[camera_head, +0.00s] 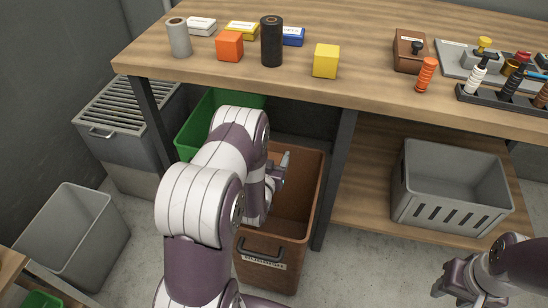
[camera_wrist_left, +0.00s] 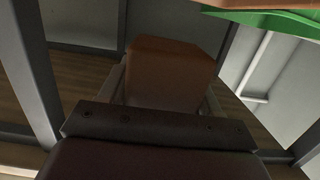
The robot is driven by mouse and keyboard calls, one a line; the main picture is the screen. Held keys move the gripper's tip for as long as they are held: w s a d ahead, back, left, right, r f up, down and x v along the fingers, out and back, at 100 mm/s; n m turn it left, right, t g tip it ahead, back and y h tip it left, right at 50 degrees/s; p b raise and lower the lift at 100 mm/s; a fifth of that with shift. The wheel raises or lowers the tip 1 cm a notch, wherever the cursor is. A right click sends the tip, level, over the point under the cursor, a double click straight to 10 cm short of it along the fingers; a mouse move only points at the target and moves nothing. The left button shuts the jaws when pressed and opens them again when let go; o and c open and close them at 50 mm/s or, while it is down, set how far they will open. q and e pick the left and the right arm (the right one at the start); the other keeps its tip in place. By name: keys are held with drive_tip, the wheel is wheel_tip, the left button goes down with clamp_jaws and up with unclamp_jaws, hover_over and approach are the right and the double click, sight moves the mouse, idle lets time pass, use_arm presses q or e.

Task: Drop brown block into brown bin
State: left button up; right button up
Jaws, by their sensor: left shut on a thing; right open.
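The brown bin (camera_head: 264,244) stands open on the floor under the table's front edge, with a dark handle and a label on its front. My left gripper (camera_head: 280,172) is over the bin's opening. The left wrist view shows the brown block (camera_wrist_left: 168,72) between its fingers, so it is shut on the block. In the head view my gripper and arm hide the block. My right gripper (camera_head: 448,279) is open and empty at the lower right, over the floor.
A green bin (camera_head: 195,125) stands just left of the brown bin, partly behind my left arm. A table leg (camera_head: 335,180) is close on its right. A grey crate (camera_head: 450,190) sits on the lower shelf. Blocks and cylinders, including a yellow block (camera_head: 326,61), stand on the wooden tabletop.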

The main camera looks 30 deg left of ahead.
sight(274, 153)
use_arm(q)
wheel_tip(274, 153, down, 2)
drive_tip(key=shift+f+b, duration=0.1)
drive_tip(key=shift+b, duration=0.35)
use_arm(e)
drive_tip(key=shift+f, duration=0.9)
use_arm(q)
drive_tip(key=o, duration=1.2)
wheel_tip(274, 153, up, 6)
drive_tip(key=p, duration=0.2)
drive_tip(key=shift+f+p, duration=0.25)
drive_tip(key=shift+p, duration=0.15)
drive_tip(key=d+r, duration=0.2)
drive_tip(key=d, duration=0.2)
drive_tip(key=d+r+p, duration=0.1)
drive_tip(key=d, duration=0.2)
drive_tip(key=d+r+p, duration=0.1)
drive_tip(key=d+r, duration=0.1)
drive_tip(key=d, duration=0.2)
drive_tip(key=shift+d+r, duration=0.35)
use_arm(e)
wheel_tip(274, 153, up, 5)
drive_tip(key=shift+f, duration=0.1)
